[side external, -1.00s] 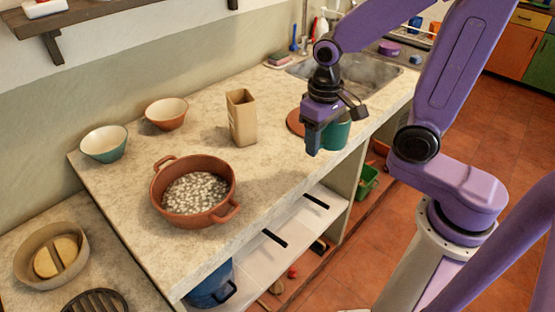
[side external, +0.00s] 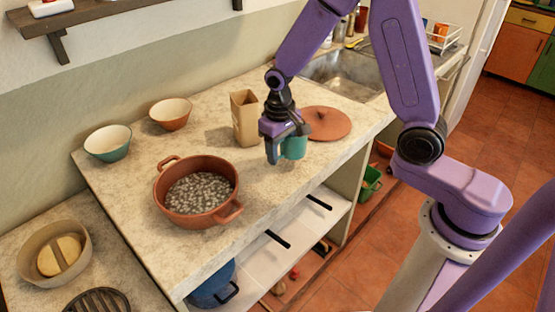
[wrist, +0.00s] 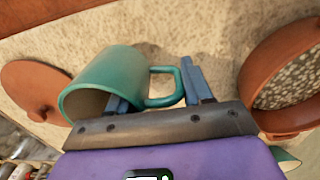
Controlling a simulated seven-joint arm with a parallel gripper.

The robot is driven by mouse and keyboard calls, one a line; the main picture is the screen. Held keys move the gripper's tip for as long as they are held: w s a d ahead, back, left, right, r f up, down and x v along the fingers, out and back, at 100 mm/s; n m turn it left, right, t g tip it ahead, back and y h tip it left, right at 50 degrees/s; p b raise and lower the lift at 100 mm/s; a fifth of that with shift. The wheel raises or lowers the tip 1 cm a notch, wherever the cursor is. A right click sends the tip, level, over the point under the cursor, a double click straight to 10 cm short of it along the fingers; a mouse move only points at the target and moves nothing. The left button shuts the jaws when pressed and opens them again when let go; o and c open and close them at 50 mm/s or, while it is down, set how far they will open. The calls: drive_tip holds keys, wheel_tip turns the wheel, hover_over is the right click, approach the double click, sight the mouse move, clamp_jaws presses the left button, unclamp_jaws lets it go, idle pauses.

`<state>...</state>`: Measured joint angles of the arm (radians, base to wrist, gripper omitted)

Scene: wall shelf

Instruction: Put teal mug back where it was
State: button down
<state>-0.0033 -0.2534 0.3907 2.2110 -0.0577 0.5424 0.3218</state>
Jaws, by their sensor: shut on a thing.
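The teal mug (side external: 294,148) is at my gripper (side external: 273,150), over the counter between the pot and a round terracotta lid. My gripper is shut on the mug at its handle side. In the wrist view the mug (wrist: 100,82) has its open mouth towards the camera, and its handle lies between the fingers of my gripper (wrist: 155,82). I cannot tell whether the mug's base touches the counter. Part of the mug is hidden by a finger in the side view.
The terracotta lid (side external: 327,123) lies right of the mug. A tan rectangular vessel (side external: 245,118) stands behind left. The two-handled terracotta pot (side external: 163,200) is left, with two bowls (side external: 107,143) (side external: 171,114) behind. The counter (side external: 262,205) is clear in front of the mug.

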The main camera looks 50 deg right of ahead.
drive_tip(key=shift+w+f, duration=0.3)
drive_tip(key=shift+f, duration=0.05)
drive_tip(key=shift+w+f, duration=0.1)
drive_tip(key=shift+f, duration=1.55)
drive_tip(key=shift+f, duration=0.2)
drive_tip(key=shift+c, duration=2.3)
unclamp_jaws()
drive_tip(key=shift+r, duration=0.1)
wheel_tip(320, 180, up, 12)
drive_tip(key=shift+a+r, duration=0.15)
drive_tip(key=shift+a, duration=0.1)
